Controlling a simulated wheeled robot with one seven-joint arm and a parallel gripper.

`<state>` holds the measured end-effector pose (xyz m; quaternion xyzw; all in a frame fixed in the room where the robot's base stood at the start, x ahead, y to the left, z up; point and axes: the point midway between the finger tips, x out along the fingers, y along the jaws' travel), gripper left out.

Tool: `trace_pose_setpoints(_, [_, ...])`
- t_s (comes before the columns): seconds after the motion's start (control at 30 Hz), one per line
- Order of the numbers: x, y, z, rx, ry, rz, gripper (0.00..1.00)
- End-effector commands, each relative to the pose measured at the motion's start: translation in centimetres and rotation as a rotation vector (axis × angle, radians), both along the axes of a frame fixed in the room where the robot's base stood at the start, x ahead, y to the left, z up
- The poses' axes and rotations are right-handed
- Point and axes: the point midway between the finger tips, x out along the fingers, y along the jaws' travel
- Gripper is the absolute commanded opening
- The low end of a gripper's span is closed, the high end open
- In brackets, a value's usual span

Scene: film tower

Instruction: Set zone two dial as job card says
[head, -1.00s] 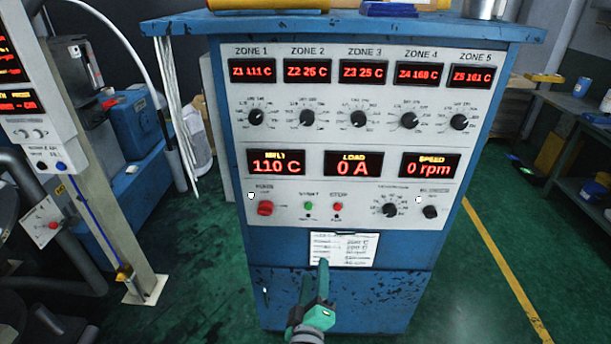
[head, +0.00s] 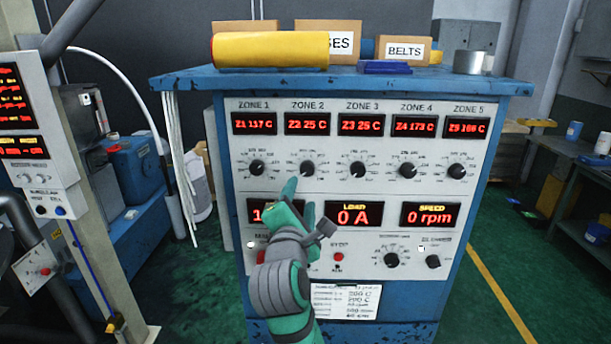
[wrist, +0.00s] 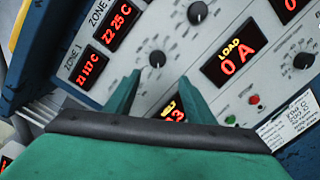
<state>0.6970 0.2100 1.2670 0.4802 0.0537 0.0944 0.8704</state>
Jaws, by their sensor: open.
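The zone 2 dial (head: 307,168) is a round black knob on the white panel, with a ring of marks. The zone 2 display (head: 307,123) reads 25 C in red. My gripper hides the start button and part of the melt display.
The zone 1 dial (head: 257,168) and zone 3 dial (head: 357,169) sit close on either side. The red power knob (head: 262,257) is partly behind my gripper. The blue cabinet top (head: 440,84) overhangs the panel and holds a yellow roll (head: 270,50) and boxes.

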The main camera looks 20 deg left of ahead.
Motion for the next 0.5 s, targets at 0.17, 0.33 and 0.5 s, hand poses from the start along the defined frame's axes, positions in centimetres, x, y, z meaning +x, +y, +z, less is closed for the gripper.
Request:
trace_pose_setpoints(0.17, [0.5,0.2,0.8,-0.029,-0.008,-0.005,0.49])
trace_pose_setpoints(0.33, [2.7,0.6,0.7,-0.029,-0.007,-0.006,0.49])
trace_pose_setpoints(0.5, [5.7,1.3,0.7,-0.028,-0.006,-0.005,0.49])
